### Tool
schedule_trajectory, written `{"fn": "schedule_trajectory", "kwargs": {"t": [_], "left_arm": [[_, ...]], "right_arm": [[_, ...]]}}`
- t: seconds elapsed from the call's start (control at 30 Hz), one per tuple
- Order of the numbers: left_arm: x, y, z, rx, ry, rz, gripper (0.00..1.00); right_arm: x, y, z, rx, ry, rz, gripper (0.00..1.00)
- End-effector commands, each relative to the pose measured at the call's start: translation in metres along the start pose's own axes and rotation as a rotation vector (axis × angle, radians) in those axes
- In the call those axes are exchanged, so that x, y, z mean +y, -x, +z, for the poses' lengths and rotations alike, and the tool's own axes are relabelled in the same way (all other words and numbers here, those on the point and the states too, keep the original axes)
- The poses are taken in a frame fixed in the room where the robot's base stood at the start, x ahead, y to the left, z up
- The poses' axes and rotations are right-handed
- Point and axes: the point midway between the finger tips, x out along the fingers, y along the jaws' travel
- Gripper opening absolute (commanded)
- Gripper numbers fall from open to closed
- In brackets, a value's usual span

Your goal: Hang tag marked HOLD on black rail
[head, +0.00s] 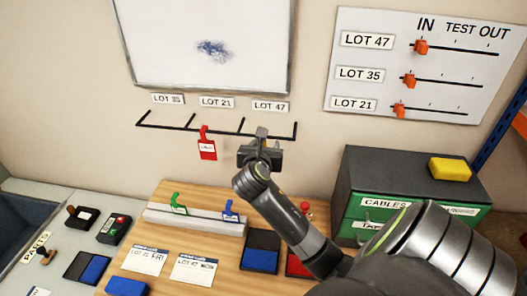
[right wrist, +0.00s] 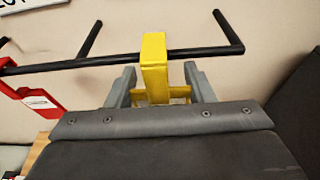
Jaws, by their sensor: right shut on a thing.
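The black rail (head: 219,133) is on the wall below the labels LOT 35, LOT 21 and LOT 47. My right gripper (head: 261,146) is at its right section, under LOT 47. In the right wrist view the gripper (right wrist: 163,88) is shut on a yellow tag (right wrist: 154,62), whose upper part crosses in front of the rail (right wrist: 200,53). I cannot tell whether it bears on the rail. The gripper hides this tag in the head view, and no word on it is readable. A red tag (head: 207,150) hangs from the rail further left; its label is too small to read.
A green tag (head: 177,204) and a blue tag (head: 230,210) stand in a grey holder (head: 195,219) on the wooden board. A dark cabinet with green drawers (head: 385,225) stands right, with a yellow block (head: 450,169) on top. A whiteboard (head: 215,45) hangs above the rail.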

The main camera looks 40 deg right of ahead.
Motion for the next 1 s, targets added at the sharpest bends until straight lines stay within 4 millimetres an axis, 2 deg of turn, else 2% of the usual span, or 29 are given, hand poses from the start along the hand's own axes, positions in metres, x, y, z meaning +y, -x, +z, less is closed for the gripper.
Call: {"fn": "schedule_trajectory", "kwargs": {"t": [0.03,0.43,0.73,1.0], "left_arm": [[0.002,-0.006,0.001,0.000,0.001,0.001,0.36],[0.004,-0.027,0.001,0.002,0.000,0.002,0.36],[0.004,-0.027,-0.001,0.004,0.000,0.002,0.36],[0.004,-0.028,-0.001,0.005,0.000,0.001,0.36]], "right_arm": [[0.000,-0.005,-0.002,-0.003,0.001,-0.001,0.27],[-0.001,-0.032,0.006,-0.003,0.001,-0.001,0.27],[0.000,-0.035,-0.008,0.000,0.001,-0.001,0.27],[0.000,-0.035,-0.011,0.000,0.000,-0.001,0.27]]}}
